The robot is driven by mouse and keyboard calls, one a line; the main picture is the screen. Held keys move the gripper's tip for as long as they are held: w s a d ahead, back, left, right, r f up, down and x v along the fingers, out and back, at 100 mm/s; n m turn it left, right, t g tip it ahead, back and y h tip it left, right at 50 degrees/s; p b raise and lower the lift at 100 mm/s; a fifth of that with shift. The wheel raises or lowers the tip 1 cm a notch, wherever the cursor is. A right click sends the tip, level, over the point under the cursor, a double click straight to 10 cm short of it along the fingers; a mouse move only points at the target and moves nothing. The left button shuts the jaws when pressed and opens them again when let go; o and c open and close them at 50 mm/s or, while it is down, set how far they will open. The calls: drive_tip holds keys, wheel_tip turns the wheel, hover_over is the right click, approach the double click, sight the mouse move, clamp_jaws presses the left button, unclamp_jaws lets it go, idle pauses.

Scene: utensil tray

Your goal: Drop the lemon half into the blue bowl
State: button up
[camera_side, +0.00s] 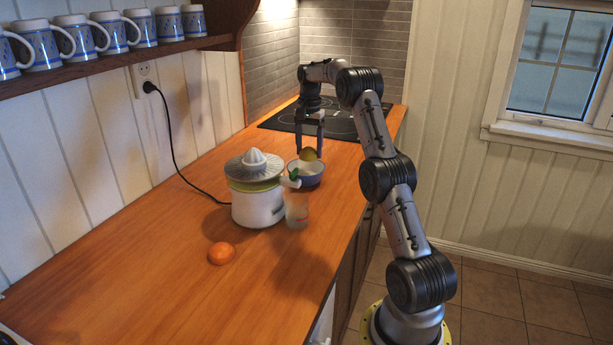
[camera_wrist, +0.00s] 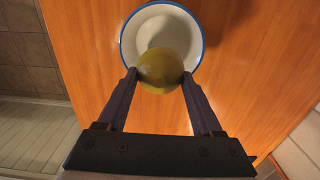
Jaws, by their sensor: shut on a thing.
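The lemon half (camera_wrist: 161,70) is a rounded yellow-green piece held between the two fingertips of my gripper (camera_wrist: 160,76). In the side view the lemon half (camera_side: 309,155) shows just above the bowl, below my gripper (camera_side: 309,150). The blue bowl (camera_side: 306,178) stands on the wooden counter, white inside with a blue rim. In the wrist view the bowl (camera_wrist: 140,40) lies beneath the lemon half, which overlaps its near edge. My gripper is shut on the lemon half. The exact height above the bowl is hard to tell.
A white citrus juicer (camera_side: 257,200) stands left of the bowl, with a clear glass (camera_side: 297,212) under its spout. An orange fruit (camera_side: 221,253) lies on the counter (camera_side: 150,270) in front. A black hob (camera_side: 335,122) is behind. The counter's front left is mostly clear.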

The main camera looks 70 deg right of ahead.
drive_tip(key=shift+f, duration=1.5)
drive_tip(key=o, duration=1.4)
wheel_tip(320, 180, up, 14)
drive_tip(key=shift+f, duration=0.1)
